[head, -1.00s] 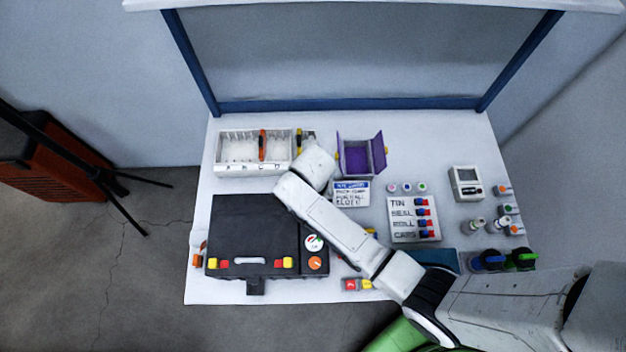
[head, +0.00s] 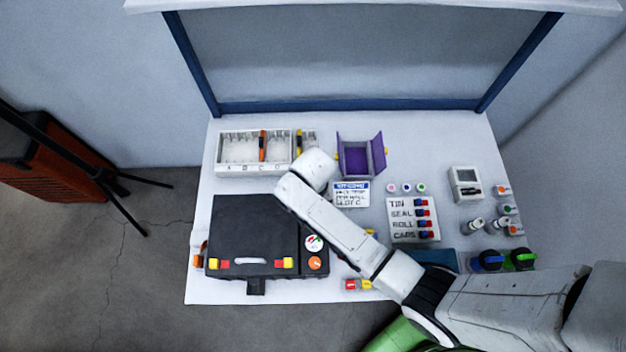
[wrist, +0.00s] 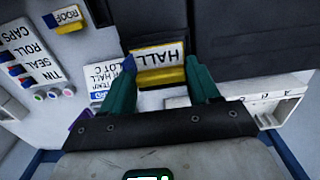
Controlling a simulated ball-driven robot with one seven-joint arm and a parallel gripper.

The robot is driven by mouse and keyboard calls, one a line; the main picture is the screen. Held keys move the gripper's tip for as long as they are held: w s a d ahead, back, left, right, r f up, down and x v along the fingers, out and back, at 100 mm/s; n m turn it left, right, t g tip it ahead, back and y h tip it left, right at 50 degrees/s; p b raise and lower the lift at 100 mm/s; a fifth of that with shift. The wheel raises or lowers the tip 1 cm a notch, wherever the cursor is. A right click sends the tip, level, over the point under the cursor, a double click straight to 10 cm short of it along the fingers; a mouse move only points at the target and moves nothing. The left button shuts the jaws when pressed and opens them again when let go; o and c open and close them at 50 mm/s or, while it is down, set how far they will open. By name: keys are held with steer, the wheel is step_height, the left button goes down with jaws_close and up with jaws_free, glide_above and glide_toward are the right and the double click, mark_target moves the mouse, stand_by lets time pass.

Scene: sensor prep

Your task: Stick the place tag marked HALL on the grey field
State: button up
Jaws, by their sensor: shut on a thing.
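The HALL tag (wrist: 158,58) is white with dark letters and a yellow block along one edge. It is between the teal fingers of my gripper (wrist: 161,70), which is shut on it. In the wrist view, the tag is close to a dark grey surface of the black case (wrist: 150,18); I cannot tell whether it touches. The case also shows in the head view (head: 245,225), where my arm covers its upper right corner. My gripper and the tag are hidden in the head view. I cannot make out a separate grey field.
The ROOF tag (wrist: 66,17) lies to one side.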

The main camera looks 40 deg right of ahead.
steer(key=shift+f, duration=0.15)
steer(key=o, duration=1.1)
steer(key=shift+c, duration=0.2)
steer(key=shift+o, duration=0.2)
steer(key=shift+o, duration=0.7)
step_height(320, 180, up, 3)
steer(key=p, duration=0.3)
steer(key=shift+f, duration=0.1)
steer(key=shift+r, duration=2.1)
